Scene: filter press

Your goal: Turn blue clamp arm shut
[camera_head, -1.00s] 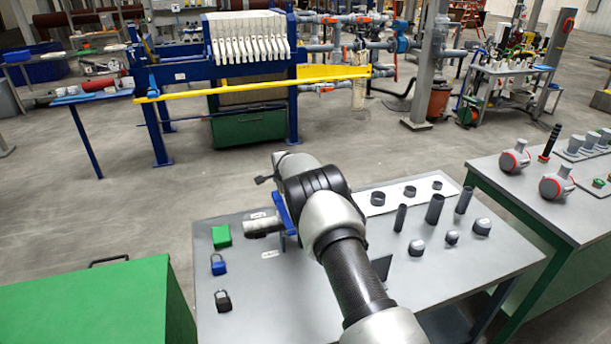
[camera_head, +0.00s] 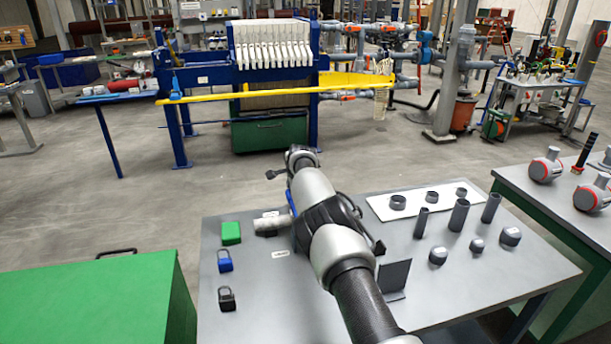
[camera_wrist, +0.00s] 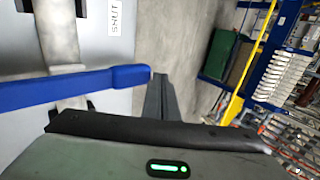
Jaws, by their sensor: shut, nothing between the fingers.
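The blue clamp arm (camera_wrist: 75,88) lies across a grey pipe (camera_wrist: 60,35) in the wrist view, with its rounded end at the right. In the head view only a sliver of the clamp arm (camera_head: 291,204) shows beside my arm, near the pipe stub (camera_head: 272,225). My gripper (camera_wrist: 160,92) is shut and empty. Its dark fingers are just right of the clamp arm's rounded end; I cannot tell whether they touch it. A white label reading SHUT (camera_wrist: 115,17) is on the plate beyond the clamp arm. My arm hides most of the clamp in the head view.
The grey table (camera_head: 250,310) holds a green block (camera_head: 231,232), a blue padlock (camera_head: 224,261) and a black padlock (camera_head: 227,298) at left. Several dark cylinders, including one tall tube (camera_head: 458,215), stand at right. Open floor lies beyond, before the filter press (camera_head: 270,60).

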